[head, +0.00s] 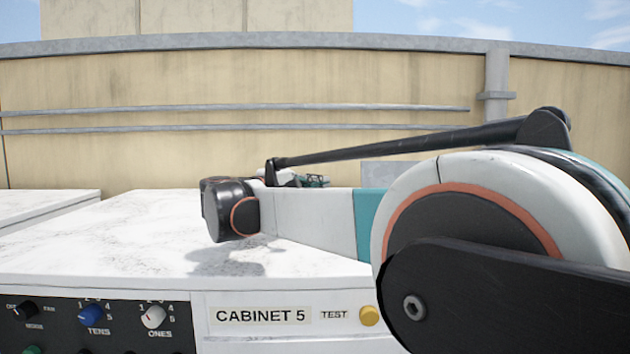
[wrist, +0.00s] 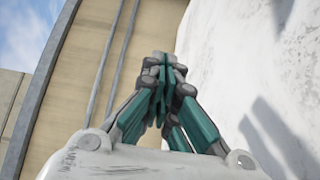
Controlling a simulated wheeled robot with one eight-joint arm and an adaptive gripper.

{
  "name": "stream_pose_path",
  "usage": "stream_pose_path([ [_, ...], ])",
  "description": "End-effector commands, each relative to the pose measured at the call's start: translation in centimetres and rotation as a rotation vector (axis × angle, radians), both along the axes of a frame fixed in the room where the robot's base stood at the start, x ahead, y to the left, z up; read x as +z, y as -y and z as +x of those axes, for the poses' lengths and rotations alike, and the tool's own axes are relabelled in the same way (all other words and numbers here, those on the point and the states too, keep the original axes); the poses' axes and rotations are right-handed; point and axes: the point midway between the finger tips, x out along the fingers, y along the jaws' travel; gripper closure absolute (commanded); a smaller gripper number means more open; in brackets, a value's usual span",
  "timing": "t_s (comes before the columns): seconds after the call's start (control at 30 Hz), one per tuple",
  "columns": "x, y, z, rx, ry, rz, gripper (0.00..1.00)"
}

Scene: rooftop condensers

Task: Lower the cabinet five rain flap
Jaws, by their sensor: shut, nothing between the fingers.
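Cabinet five (head: 130,240) is a white, weathered box with a flat top and a "CABINET 5" label (head: 260,315) on its front. I cannot make out its rain flap for certain in either view. My gripper (wrist: 164,62) is shut and empty, with its teal fingers together. In the wrist view it is over or beside the white cabinet top (wrist: 235,65), and its shadow falls there. In the head view my arm crosses the right side, and only a little of the gripper (head: 314,181) shows behind it.
The front panel has a black knob (head: 25,309), a blue TENS knob (head: 91,314), a white ONES knob (head: 154,317) and a yellow TEST button (head: 369,316). A light grey panel (head: 388,172) shows partly behind my arm. A tan wall (head: 200,88) with pipes stands behind.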

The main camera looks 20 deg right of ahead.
Motion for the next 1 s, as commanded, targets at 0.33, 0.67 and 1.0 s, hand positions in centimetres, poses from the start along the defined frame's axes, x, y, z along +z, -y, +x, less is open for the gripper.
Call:
stream_pose_path([
  [0.33,0.0,1.2,-0.4,0.0,0.0,0.0,1.0],
  [0.67,-0.1,2.6,-1.0,-0.001,0.0,0.0,1.0],
  [1.0,0.0,4.0,-1.6,-0.001,0.0,0.0,1.0],
])
